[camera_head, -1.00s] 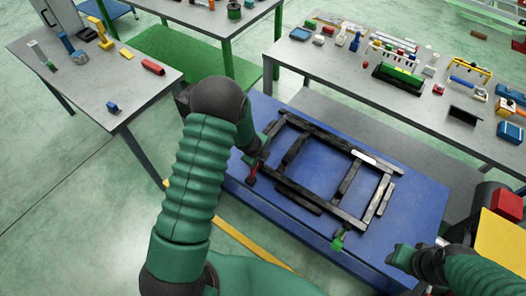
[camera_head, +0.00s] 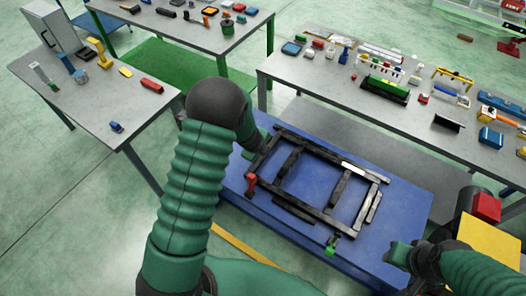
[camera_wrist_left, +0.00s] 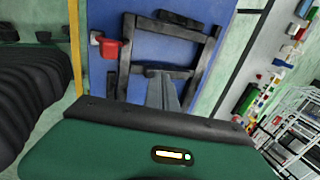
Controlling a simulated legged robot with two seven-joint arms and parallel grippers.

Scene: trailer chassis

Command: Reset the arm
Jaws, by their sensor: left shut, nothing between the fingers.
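A black rectangular frame, the trailer chassis (camera_head: 343,167), lies on a blue platform (camera_head: 405,200). A red clamp (camera_head: 250,183) is at its near left corner and a green clamp (camera_head: 331,246) at its near right corner. My left gripper is mostly hidden behind my bent left arm in the head view. In the left wrist view my left gripper (camera_wrist_left: 163,95) is shut and empty above the chassis (camera_wrist_left: 205,65), with the red clamp (camera_wrist_left: 108,47) to its left, apart from the fingers. My right gripper (camera_head: 398,255) is at the platform's right edge; its jaw state is unclear.
A grey table (camera_head: 95,100) with tools stands at the left. Another table (camera_head: 215,40) with small parts stands at the back. A long grey table (camera_head: 300,75) full of parts and tools runs behind the platform to the right. A yellow panel (camera_head: 490,245) is at the lower right.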

